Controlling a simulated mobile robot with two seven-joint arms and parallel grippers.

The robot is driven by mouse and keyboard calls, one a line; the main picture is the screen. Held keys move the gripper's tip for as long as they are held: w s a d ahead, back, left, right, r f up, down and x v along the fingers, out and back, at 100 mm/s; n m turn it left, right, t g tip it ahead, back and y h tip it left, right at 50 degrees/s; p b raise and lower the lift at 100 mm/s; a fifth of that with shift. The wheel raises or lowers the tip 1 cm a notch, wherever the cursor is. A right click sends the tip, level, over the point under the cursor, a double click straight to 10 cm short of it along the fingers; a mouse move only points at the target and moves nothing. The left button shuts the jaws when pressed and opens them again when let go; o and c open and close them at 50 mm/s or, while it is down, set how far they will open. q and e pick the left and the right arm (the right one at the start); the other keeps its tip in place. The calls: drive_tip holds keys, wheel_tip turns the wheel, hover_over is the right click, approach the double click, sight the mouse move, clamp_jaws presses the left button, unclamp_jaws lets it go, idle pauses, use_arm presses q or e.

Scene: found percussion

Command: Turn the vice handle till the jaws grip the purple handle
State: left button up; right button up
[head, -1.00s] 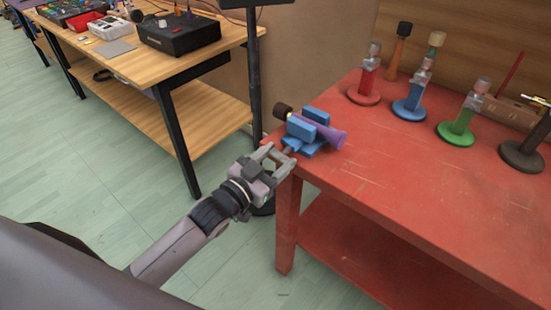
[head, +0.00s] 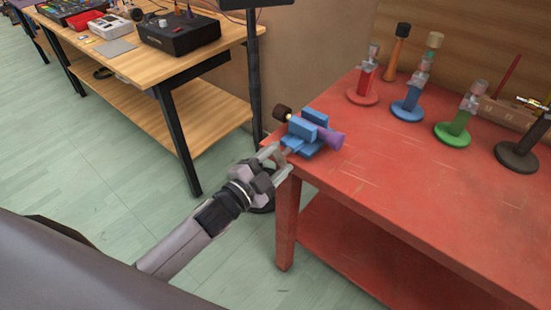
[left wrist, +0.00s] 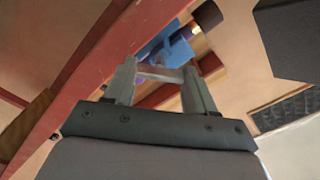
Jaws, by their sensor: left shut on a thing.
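The blue vice (head: 302,129) sits at the near left corner of the red table. The purple handle (head: 330,138) lies across between its two jaws, its flared end on the right and a dark end (head: 283,113) on the left. Any small gap between the jaws and the handle is too small to tell. My left gripper (head: 276,156) is at the vice's front, just off the table edge. In the left wrist view its fingers (left wrist: 160,82) are shut on the grey bar of the vice handle (left wrist: 160,73). My right gripper is not in view.
Several colored stands with clamps (head: 407,108) stand towards the back of the red table (head: 400,180). A wooden bench (head: 130,66) with electronic gear is at the left. A dark post (head: 254,80) rises behind the gripper. The table's front is clear.

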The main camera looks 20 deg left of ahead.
use_arm(q)
drive_tip(key=shift+m, duration=1.9)
drive_tip(key=o, duration=1)
drive_tip(key=shift+o, duration=0.2)
drive_tip(key=v, duration=0.7)
drive_tip(key=shift+s, duration=0.1)
